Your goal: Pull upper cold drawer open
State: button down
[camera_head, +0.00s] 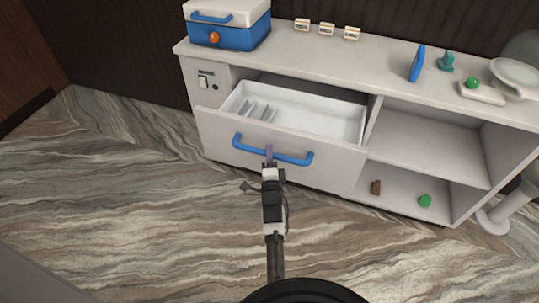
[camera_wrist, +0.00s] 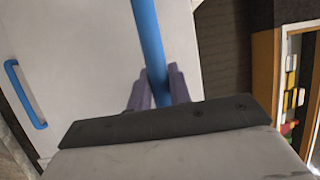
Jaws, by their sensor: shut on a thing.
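The upper cold drawer (camera_head: 281,166) is pulled partway out of the counter's left side, and its white inside with several dividers shows. A blue bar handle (camera_head: 302,159) runs across its front. My gripper (camera_head: 269,157) is at the middle of this handle, with its purple fingertips on the bar. In the wrist view my gripper (camera_wrist: 159,89) has one finger on each side of the blue handle (camera_wrist: 149,40) and is shut on it. The white drawer front fills the left of that view.
Open shelves (camera_head: 425,145) to the right hold a brown piece (camera_head: 376,187) and a green piece (camera_head: 425,200). A lower blue handle (camera_wrist: 25,95) shows in the wrist view. The marbled floor is clear.

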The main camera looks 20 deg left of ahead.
jog(key=c, duration=1.3)
grip_release()
jog(key=b+v, duration=0.1)
jog(key=v, duration=0.6)
jog(key=shift+s+b, duration=0.3)
jog(key=shift+b, duration=0.1)
jog(key=shift+f, duration=0.1)
